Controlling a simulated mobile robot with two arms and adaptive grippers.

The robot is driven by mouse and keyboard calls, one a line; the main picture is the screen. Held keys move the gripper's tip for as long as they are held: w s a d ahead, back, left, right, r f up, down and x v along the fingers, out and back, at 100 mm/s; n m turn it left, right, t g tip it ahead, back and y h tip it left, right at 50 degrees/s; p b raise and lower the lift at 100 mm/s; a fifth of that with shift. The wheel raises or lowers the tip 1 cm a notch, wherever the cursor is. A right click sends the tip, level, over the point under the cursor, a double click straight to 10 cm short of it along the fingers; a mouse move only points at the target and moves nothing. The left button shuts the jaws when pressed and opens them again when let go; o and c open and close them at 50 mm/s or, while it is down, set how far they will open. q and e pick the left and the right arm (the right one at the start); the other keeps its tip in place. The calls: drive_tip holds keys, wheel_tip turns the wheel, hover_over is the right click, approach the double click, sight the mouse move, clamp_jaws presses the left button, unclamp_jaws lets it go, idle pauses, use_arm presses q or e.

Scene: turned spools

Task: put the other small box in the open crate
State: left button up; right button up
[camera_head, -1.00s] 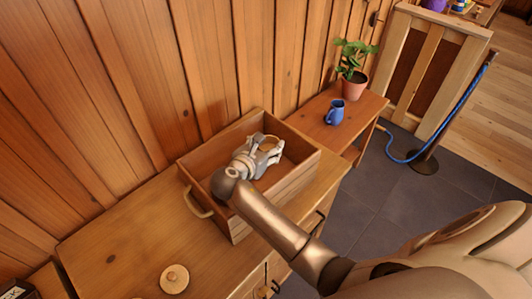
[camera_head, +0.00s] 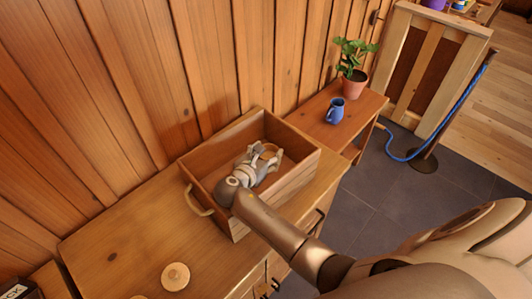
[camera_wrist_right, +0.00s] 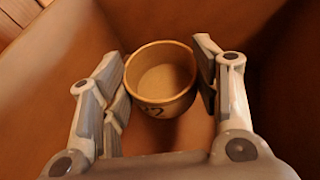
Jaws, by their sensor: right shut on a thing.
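The open crate (camera_head: 215,155) is a wooden box with a rope handle, standing on the wooden cabinet top against the plank wall. My right gripper (camera_head: 268,158) reaches down inside it. In the right wrist view my right gripper (camera_wrist_right: 162,88) is shut on a small round wooden box (camera_wrist_right: 160,105), with one finger on each side. This box is open at the top, looks empty and has a dark mark like a 2 on its side. It looks upright; I cannot tell whether it touches the crate floor. In the head view my gripper partly hides it. My left gripper is not in view.
A round wooden lid with a knob (camera_head: 175,277) lies on the cabinet top (camera_head: 115,245). A blue mug (camera_head: 335,111) and a potted plant (camera_head: 353,75) stand on a lower side table at the right. A blue rope (camera_head: 450,110) hangs by a post beyond.

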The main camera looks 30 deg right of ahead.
drive_tip(key=o, duration=0.8)
drive_tip(key=shift+r, duration=0.25)
drive_tip(key=b+v, duration=0.1)
drive_tip(key=v, duration=0.6)
drive_tip(key=shift+a+r, duration=0.15)
drive_tip(key=shift+r, duration=0.3)
drive_tip(key=shift+s, duration=0.15)
